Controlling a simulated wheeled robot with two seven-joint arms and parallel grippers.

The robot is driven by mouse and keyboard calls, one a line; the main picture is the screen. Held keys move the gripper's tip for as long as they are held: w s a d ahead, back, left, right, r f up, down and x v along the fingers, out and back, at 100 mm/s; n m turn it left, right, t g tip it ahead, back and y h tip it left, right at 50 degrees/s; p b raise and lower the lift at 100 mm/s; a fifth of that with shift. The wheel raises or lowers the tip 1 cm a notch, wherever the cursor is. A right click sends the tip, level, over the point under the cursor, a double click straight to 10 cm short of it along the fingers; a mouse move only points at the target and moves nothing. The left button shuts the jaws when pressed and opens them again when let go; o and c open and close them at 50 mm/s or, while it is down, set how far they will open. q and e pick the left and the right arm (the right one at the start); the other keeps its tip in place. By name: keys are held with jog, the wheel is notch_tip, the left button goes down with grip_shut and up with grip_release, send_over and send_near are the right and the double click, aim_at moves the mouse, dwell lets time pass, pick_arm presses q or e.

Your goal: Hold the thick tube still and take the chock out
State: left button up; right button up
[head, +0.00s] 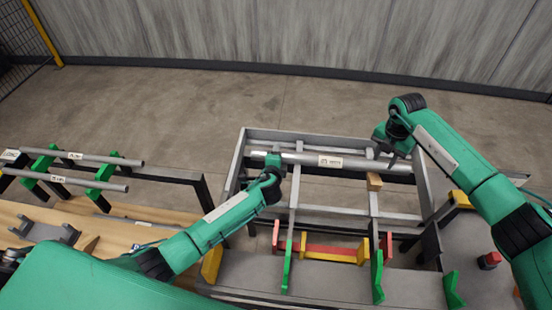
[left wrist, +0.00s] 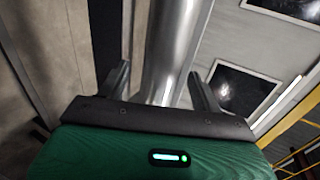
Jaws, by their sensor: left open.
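The thick tube (head: 340,162) is a grey metal cylinder with a white label, lying across the metal frame. My left gripper (head: 273,160) is at the tube's left end. In the left wrist view the tube (left wrist: 176,45) runs between the spread fingers of that gripper (left wrist: 162,88), which is open around it. The chock (head: 374,181) is a small tan wooden block just below the tube, at the right cross rail. My right gripper (head: 386,153) is above the tube's right part, above the chock and apart from it. Its dark fingers look spread and empty.
A metal frame (head: 240,150) surrounds the tube. Green, red and yellow brackets (head: 330,252) stand at its near side. Thinner labelled tubes (head: 95,158) rest on green holders at left, beside a wooden bench (head: 110,235). A red button (head: 490,260) is at right. The floor behind is clear.

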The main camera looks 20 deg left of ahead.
pick_arm(q)
jog(key=shift+w, duration=0.15)
jog(key=c, duration=1.4)
jog(key=shift+f, duration=0.1)
pick_arm(e)
jog(key=o, duration=0.6)
jog(key=shift+c, duration=0.2)
jog(key=n+t, duration=0.4)
jog(key=n, duration=0.3)
send_near(377, 181)
jog(key=shift+y, duration=0.3)
jog(key=x, duration=1.1)
jog(key=shift+w+d, duration=0.1)
jog(key=shift+d, duration=0.1)
